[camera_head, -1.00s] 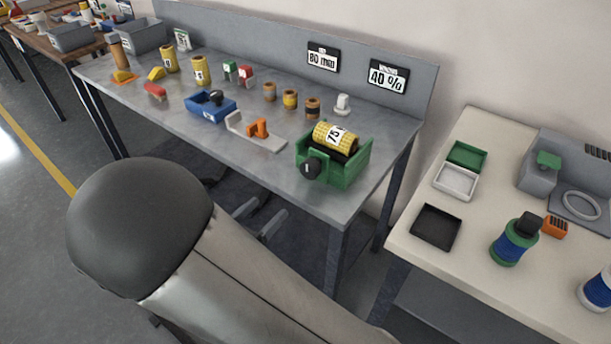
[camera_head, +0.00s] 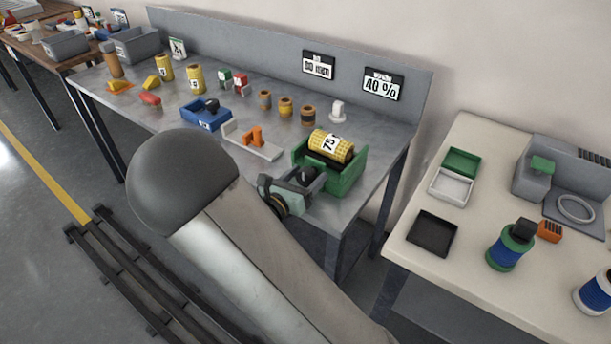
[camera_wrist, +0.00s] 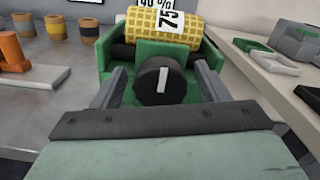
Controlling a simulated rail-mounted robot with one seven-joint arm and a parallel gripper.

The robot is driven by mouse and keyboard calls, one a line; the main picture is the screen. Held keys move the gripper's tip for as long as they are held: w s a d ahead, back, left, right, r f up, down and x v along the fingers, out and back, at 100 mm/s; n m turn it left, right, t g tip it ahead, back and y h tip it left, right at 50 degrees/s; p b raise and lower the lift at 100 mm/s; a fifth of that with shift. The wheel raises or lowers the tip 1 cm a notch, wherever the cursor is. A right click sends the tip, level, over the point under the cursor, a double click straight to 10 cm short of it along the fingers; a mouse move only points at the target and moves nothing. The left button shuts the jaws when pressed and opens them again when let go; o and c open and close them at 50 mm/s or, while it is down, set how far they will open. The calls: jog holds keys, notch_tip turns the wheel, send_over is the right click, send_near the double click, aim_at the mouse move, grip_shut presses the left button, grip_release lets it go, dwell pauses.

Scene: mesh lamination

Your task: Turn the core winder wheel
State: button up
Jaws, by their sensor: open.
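The core winder is a green cradle (camera_head: 348,180) at the table's front right corner, holding a yellow mesh roll (camera_head: 331,146) labelled 75. Its wheel is a black round knob with a white mark on its face; in the wrist view the wheel (camera_wrist: 159,88) is in the middle, its mark upright. My gripper (camera_head: 292,187) is in front of the cradle at the wheel. In the wrist view my gripper (camera_wrist: 160,68) is open, one finger on each side of the wheel, with gaps visible. The head view shows the wheel partly hidden by my gripper.
A white bracket with an orange clamp (camera_head: 254,137) stands just left of the winder. A blue fixture (camera_head: 205,115) and several small rolls sit farther along the grey table (camera_head: 160,121). A second, pale table (camera_head: 405,262) with trays and spools is at right.

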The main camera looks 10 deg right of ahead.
jog(key=shift+w+d, duration=0.1)
jog(key=c, duration=1)
jog(key=shift+r+p, duration=0.1)
jog(key=shift+p, duration=0.35)
jog(key=shift+r+n+p, duration=0.15)
jog(key=shift+n+p, duration=0.55)
jog(key=shift+p, duration=0.1)
jog(key=n+p, duration=0.3)
jog(key=p, duration=0.1)
jog(key=shift+p, duration=0.35)
jog(key=n+p, duration=0.4)
jog(key=shift+w+n+p, duration=0.1)
jog(key=shift+n+p, duration=0.2)
jog(key=shift+f+n+p, duration=0.2)
jog(key=shift+n+p, duration=0.35)
jog(key=shift+n, duration=0.15)
jog(key=shift+f+n+p, duration=0.15)
jog(key=shift+n+p, duration=0.35)
jog(key=shift+n, duration=0.2)
